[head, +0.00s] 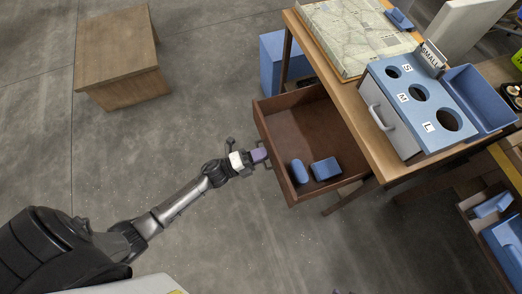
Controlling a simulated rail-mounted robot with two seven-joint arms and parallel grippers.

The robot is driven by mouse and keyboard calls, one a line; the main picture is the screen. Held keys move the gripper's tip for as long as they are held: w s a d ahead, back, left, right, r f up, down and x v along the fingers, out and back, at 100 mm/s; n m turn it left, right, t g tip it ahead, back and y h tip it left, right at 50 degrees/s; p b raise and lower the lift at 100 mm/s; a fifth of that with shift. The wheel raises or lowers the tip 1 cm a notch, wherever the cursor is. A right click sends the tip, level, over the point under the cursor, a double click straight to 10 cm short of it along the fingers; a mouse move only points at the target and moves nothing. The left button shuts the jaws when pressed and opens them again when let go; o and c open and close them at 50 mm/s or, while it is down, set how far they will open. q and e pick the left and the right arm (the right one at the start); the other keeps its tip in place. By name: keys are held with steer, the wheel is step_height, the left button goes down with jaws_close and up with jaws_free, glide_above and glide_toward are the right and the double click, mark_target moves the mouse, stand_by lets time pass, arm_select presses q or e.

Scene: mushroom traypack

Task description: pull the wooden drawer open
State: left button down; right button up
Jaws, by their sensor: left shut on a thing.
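The wooden drawer (273,152) sticks out from the left side of the wooden table (350,122) and stands open. Two blue items lie inside it: a rounded one (299,171) and a boxy one (326,168). My left gripper (262,155) is at the middle of the drawer's front, shut on its handle, which is mostly hidden by the fingers. My right gripper is not in view.
On the table stand a blue sorting box (430,133) with several round holes, a blue bin (478,100) and a map-like board (352,35). A wooden box (116,55) stands at upper left. The floor around my left arm is clear.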

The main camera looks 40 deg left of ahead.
arm_select(q)
steer(key=c, duration=1.2)
jaws_free()
steer(key=shift+c, duration=0.2)
steer(key=p+v, duration=0.2)
steer(key=v, duration=1.1)
steer(key=shift+s+a, duration=0.25)
steer(key=shift+s, duration=0.05)
